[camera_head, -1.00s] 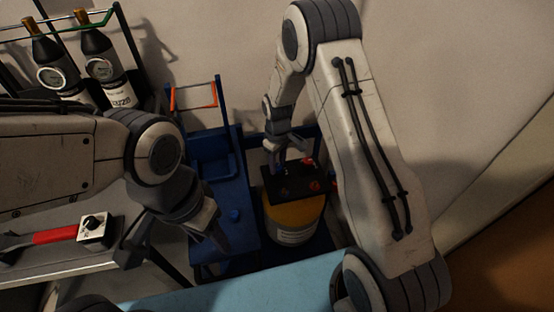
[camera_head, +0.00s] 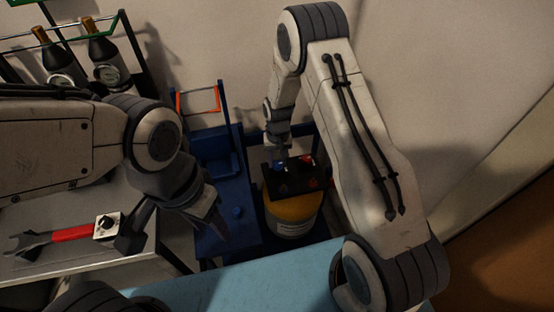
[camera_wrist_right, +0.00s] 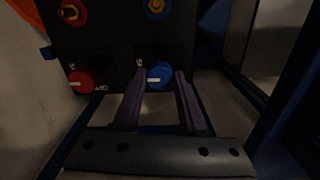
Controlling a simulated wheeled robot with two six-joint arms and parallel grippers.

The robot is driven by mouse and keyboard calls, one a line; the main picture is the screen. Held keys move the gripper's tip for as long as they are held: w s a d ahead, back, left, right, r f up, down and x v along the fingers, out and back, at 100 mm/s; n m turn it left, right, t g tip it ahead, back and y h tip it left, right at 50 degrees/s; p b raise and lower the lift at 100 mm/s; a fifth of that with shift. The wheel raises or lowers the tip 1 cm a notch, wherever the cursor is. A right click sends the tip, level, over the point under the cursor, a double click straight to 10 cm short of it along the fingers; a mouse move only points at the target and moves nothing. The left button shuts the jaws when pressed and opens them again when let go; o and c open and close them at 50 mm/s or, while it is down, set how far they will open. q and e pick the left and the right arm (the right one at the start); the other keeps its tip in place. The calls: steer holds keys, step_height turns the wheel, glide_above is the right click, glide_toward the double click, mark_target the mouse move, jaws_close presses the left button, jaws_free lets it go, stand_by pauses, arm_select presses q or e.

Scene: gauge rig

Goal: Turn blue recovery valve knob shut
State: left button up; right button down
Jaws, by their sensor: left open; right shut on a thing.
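The blue knob (camera_wrist_right: 159,75), with a pale mark on its face, sits on the dark gauge block (camera_wrist_right: 120,50) in the right wrist view. My right gripper (camera_wrist_right: 160,77) is shut on it, one fingertip on each side. In the head view the right gripper (camera_head: 278,157) reaches down to the block (camera_head: 292,186), which sits over a yellow cylinder (camera_head: 291,217); it hides much of the knob there. My left gripper (camera_head: 172,232) is open and empty, left of the blue stand.
A red knob (camera_wrist_right: 81,81) is left of the blue one; red (camera_wrist_right: 72,12) and blue (camera_wrist_right: 156,6) ringed fittings are above. A blue stand (camera_head: 225,200) is left of the cylinder. A red-handled wrench (camera_head: 70,233) lies on the shelf. Bottles (camera_head: 108,65) stand at the back left.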

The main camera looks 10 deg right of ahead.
mark_target(278, 164)
stand_by(0.4)
steer(key=shift+c, duration=2.2)
jaws_free()
steer(key=shift+r, duration=0.1)
step_height(278, 164, up, 10)
steer(key=p, duration=0.1)
steer(key=shift+r+p, duration=0.15)
steer(key=shift+p, duration=0.2)
